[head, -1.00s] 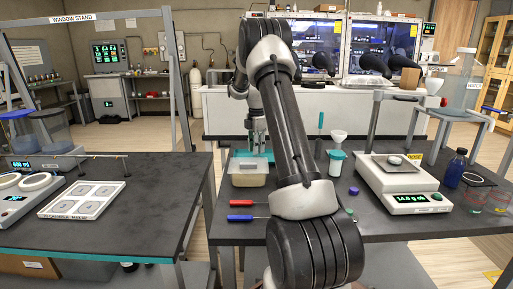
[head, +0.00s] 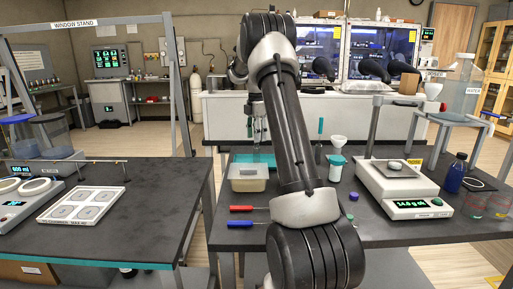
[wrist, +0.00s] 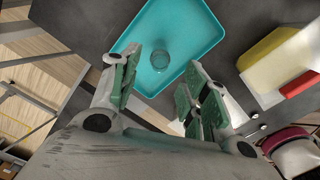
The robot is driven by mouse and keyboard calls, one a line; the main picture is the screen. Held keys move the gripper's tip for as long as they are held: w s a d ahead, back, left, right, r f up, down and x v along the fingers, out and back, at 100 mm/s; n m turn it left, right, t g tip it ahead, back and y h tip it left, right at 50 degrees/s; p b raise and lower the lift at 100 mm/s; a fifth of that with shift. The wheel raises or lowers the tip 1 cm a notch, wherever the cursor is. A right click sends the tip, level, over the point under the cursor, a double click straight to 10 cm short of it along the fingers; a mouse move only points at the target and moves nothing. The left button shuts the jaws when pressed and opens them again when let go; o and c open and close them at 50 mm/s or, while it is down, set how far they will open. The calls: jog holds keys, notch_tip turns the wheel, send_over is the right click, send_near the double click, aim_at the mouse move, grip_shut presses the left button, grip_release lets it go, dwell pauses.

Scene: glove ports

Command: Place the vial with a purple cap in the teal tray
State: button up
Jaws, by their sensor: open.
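The teal tray (wrist: 205,32) fills the upper middle of the wrist view. It also shows in the head view (head: 262,158), at the far side of the dark table, partly behind a tan container. A small clear round vessel (wrist: 160,60) is inside the tray; I see no purple on it and cannot tell if it is a vial. My gripper (wrist: 162,80) is open and empty above the tray, with the vessel beyond and between its fingers. In the head view my gripper (head: 258,133) hangs over the tray. A small purple round thing (head: 354,196) is on the table, right of my arm.
The tan container (head: 248,178) stands in front of the tray. Red (head: 248,208) and blue (head: 246,221) handled tools lie nearer. A white bottle with a teal cap (head: 336,168), a balance (head: 398,186) and a blue bottle (head: 455,173) stand to the right.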

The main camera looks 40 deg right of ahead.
notch_tip(320, 180, up, 4)
jog(key=shift+f, duration=0.15)
jog(key=s+a+r+m+t, duration=0.2)
jog(key=s+a+r+m, duration=0.75)
jog(key=s+a, duration=0.7)
jog(key=s+a+f+m+t, duration=0.1)
jog(key=s+a+f+m, duration=0.1)
jog(key=s, duration=0.7)
jog(key=s+a+f+m+t, duration=0.1)
jog(key=s+a+f+m, duration=0.2)
jog(key=s+a, duration=0.3)
jog(key=s+m, duration=0.1)
jog(key=s, duration=0.3)
jog(key=shift+s+f, duration=0.15)
jog(key=shift+a+m, duration=0.1)
jog(key=shift+m, duration=0.15)
